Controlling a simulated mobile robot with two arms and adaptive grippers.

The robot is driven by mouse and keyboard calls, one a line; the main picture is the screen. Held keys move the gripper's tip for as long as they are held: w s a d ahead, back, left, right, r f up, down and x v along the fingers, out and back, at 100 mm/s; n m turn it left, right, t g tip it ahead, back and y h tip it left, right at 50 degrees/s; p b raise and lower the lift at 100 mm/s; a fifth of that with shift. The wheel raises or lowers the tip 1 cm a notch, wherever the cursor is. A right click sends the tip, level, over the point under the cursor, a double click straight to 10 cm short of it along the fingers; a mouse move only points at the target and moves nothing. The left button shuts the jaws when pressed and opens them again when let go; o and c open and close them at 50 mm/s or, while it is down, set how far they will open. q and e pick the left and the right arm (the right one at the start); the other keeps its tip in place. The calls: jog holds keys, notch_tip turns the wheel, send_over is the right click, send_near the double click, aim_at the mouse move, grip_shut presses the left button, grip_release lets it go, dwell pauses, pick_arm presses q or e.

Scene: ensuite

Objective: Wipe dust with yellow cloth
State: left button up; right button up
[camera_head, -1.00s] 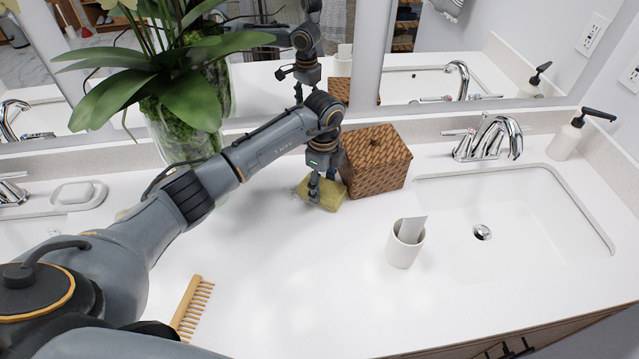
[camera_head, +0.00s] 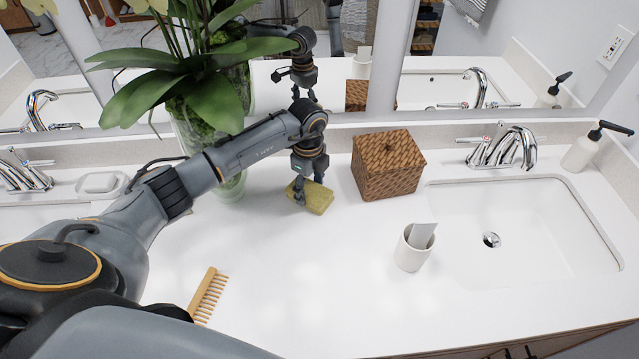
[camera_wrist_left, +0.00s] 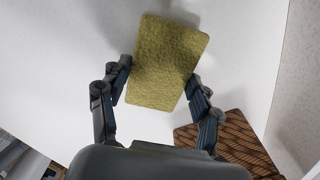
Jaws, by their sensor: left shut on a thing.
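The yellow cloth (camera_head: 319,199), a thick rectangular pad, lies on the white countertop (camera_head: 290,265), left of the wicker basket and apart from it. My left gripper (camera_head: 309,190) points down from above and is shut on the cloth. In the left wrist view the cloth (camera_wrist_left: 168,62) sits between the two fingers of my left gripper (camera_wrist_left: 158,92), tilted a little. I cannot make out any clear dust on the counter now; the area under the cloth is hidden. My right gripper is not in view.
The brown wicker basket (camera_head: 388,167) stands close to the right of the cloth. A potted orchid (camera_head: 205,130) stands at the left by the mirror. A white cup (camera_head: 412,250), a wooden comb (camera_head: 207,295) and a sink (camera_head: 520,225) are around. The middle front counter is clear.

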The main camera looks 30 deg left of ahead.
aim_at(293, 187)
pick_arm(q)
jog(key=shift+s+a+p, duration=0.2)
jog(key=shift+s+a, duration=0.15)
jog(key=shift+a, duration=0.3)
jog(key=shift+s+a+p, duration=0.2)
jog(key=shift+s+a, duration=0.2)
jog(key=shift+a, duration=0.2)
jog(key=shift+s+a+p, duration=0.2)
jog(key=shift+s+a, duration=0.15)
jog(key=shift+a, duration=0.3)
jog(key=shift+d, duration=0.1)
jog(key=shift+w+r, duration=0.1)
jog(key=shift+r, duration=0.05)
notch_tip(293, 187, up, 6)
jog(key=p, duration=0.4)
jog(key=shift+f+p, duration=0.2)
jog(key=shift+p, duration=0.1)
jog(key=shift+r, duration=0.1)
jog(key=shift+r, duration=0.1)
notch_tip(293, 187, up, 3)
jog(key=shift+f+p, duration=0.1)
jog(key=shift+p, duration=1.05)
